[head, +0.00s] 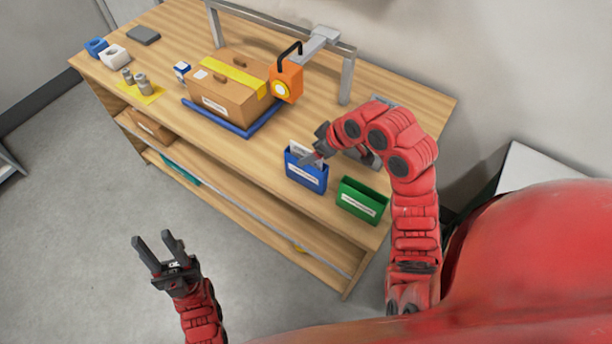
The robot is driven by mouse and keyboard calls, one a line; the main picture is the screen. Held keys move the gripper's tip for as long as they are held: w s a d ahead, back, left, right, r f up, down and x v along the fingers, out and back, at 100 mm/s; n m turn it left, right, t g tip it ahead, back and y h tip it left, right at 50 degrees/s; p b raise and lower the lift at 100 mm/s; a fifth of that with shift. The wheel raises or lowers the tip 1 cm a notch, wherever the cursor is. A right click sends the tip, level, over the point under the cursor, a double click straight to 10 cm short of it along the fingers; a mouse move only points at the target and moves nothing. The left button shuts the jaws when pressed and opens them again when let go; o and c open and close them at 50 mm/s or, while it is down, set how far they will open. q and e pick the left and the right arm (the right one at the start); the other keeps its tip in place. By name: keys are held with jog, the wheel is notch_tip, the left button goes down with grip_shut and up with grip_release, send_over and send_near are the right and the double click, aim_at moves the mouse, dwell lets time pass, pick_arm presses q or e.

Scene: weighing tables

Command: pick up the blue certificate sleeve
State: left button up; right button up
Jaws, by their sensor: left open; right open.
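The blue certificate sleeve (306,177) is a blue open-topped holder with a white label on its front and white paper showing at its top. It stands upright near the front edge of the wooden table, towards its right end. My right gripper (315,147) is open at the sleeve's top right edge. I cannot tell whether its fingers touch the sleeve or straddle its wall. My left gripper (152,238) is open and empty over the floor in front of the table, well away from the sleeve.
A green holder (362,202) stands just right of the blue sleeve. A taped cardboard box (228,88) sits on a blue platform (247,131) beside an orange device (286,80) under a grey frame (346,78). Metal weights (144,86) stand on a yellow mat at the left.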

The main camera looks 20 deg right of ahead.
aim_at(306, 171)
jog(key=x, duration=0.1)
jog(key=p+x, duration=0.1)
jog(key=x, duration=0.1)
jog(key=p+x, duration=0.1)
jog(key=x, duration=0.1)
jog(key=shift+s+d+f, duration=0.25)
jog(key=shift+d+f, duration=0.1)
jog(key=shift+f, duration=0.15)
grip_shut()
dwell(1.0)
